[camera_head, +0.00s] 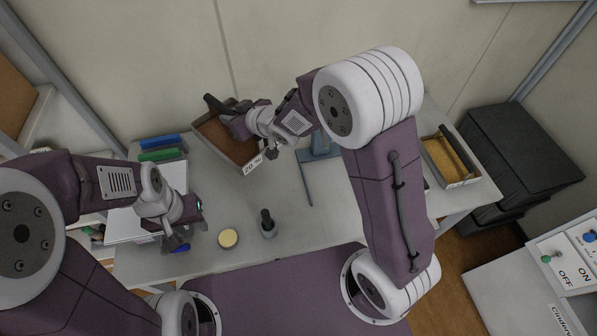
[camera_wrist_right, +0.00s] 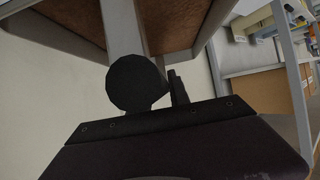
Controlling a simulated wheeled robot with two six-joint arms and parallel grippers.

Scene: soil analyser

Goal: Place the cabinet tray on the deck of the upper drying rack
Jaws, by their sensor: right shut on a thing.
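A tray with brown contents and a white tag marked 20 (camera_head: 228,140) is tilted above the back of the table. My right gripper (camera_head: 238,112) is shut on its dark handle (camera_head: 214,104). In the right wrist view the round black handle end (camera_wrist_right: 137,84) is close to the camera, with the tray's brown surface (camera_wrist_right: 190,18) above it. My left gripper (camera_head: 182,228) hangs low at the left of the table; its fingertips are too small to judge. I cannot identify the upper drying rack's deck for certain.
The table (camera_head: 300,225) holds a dark bottle (camera_head: 267,224), a yellowish round disc (camera_head: 228,238) and a blue-grey stand (camera_head: 318,150). A tray with yellow contents (camera_head: 460,178) is at right. Blue and green items (camera_head: 160,148) lie at left. Shelves (camera_wrist_right: 245,60) show in the wrist view.

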